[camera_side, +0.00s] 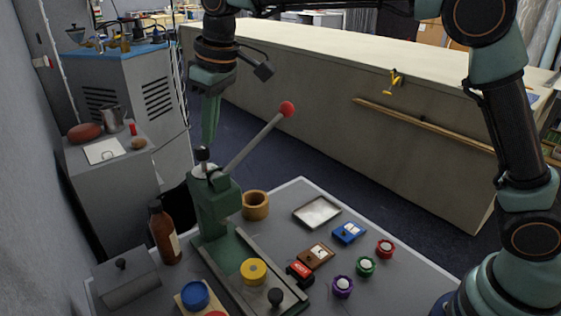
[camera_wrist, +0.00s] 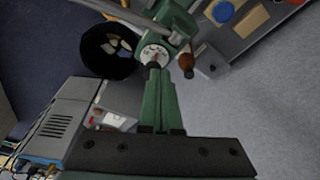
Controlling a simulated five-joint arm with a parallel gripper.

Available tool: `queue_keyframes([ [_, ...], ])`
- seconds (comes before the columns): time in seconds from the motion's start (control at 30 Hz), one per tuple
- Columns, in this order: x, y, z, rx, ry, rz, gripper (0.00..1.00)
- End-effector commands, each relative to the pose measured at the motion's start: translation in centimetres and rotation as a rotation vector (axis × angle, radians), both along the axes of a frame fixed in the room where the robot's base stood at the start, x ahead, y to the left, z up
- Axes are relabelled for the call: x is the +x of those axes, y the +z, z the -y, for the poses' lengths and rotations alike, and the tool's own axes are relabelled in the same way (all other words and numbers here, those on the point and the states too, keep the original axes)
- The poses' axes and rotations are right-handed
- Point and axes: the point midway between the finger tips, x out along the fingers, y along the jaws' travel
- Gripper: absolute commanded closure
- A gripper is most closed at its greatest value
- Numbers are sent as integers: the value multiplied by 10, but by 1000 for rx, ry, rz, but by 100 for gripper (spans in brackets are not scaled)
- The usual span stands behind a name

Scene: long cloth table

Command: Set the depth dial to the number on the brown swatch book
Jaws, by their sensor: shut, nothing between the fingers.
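The depth dial (camera_side: 203,171) is a white disc with a black knob on top of the green press. It also shows in the wrist view (camera_wrist: 151,51), with dark marks too small to read. My gripper (camera_side: 209,142) points down, its green fingers shut and empty. The fingertips (camera_wrist: 154,72) are right at the black knob; I cannot tell whether they touch it. The brown swatch book (camera_side: 317,256) lies flat on the table right of the press, with a white label whose number I cannot read.
The press's lever with a red ball (camera_side: 287,109) rises to the right of my gripper. A blue swatch book (camera_side: 348,232), a red one (camera_side: 300,271) and several coloured knobs lie nearby. A brown bottle (camera_side: 164,233) stands left of the press, a wooden cup (camera_side: 255,206) behind it.

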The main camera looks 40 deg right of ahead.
Motion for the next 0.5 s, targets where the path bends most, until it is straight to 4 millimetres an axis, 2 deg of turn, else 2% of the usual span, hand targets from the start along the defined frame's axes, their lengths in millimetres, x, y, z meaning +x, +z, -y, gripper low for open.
queue_keyframes([
  [0.2,0,22,0,1,0,2,100],
  [0.5,0,28,0,0,0,-1,100],
])
